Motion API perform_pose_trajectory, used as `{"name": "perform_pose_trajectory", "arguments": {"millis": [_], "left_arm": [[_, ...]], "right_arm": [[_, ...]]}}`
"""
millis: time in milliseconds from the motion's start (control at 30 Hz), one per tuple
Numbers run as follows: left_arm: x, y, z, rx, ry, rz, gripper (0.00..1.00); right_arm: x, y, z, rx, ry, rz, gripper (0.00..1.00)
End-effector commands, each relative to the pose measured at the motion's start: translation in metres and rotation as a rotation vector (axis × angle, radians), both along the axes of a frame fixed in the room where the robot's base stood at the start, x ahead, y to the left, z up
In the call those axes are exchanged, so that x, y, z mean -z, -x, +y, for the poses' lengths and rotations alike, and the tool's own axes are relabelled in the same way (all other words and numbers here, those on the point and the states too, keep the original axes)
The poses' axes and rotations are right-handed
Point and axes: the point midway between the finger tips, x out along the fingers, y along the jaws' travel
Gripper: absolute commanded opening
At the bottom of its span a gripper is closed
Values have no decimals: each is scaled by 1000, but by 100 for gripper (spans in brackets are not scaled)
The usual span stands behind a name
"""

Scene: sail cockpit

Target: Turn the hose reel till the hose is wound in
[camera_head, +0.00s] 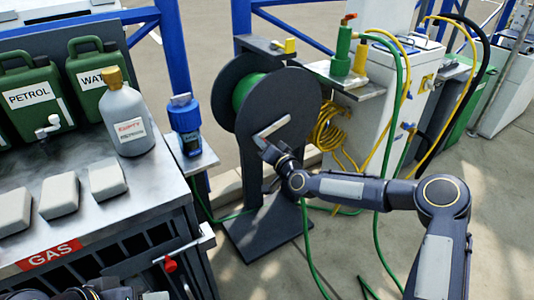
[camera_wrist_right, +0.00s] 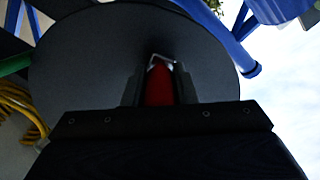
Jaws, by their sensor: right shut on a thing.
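The hose reel (camera_head: 293,97) has dark round side plates on a dark stand, with green hose (camera_head: 247,90) on its drum. A light metal crank (camera_head: 271,130) shows on the reel's near face. My right gripper (camera_head: 268,152) is at the crank. In the right wrist view my gripper (camera_wrist_right: 159,88) is shut on the crank's red grip (camera_wrist_right: 160,86), with the reel's dark plate (camera_wrist_right: 90,60) behind. Loose green hose (camera_head: 306,245) runs down to the floor right of the stand. My left gripper is not seen; dark parts show at the bottom left edge.
A metal-topped gas cabinet (camera_head: 85,228) stands at left, with green cans (camera_head: 32,92), a grey bottle (camera_head: 127,115) and a red-tipped lever (camera_head: 170,265). Yellow hose (camera_head: 328,130) hangs right of the reel by a white cabinet (camera_head: 422,75). The floor at right is mostly open.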

Motion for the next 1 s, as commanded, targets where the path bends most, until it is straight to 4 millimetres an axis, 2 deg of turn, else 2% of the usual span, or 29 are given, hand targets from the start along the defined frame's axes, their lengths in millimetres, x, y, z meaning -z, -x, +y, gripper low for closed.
{"name": "perform_pose_trajectory", "arguments": {"millis": [467, 1000], "left_arm": [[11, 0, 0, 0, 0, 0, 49], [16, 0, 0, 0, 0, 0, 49]], "right_arm": [[-50, 2, 3, 1, -391, 222, 0], [-102, -10, -17, 2, -837, 478, 0]]}}
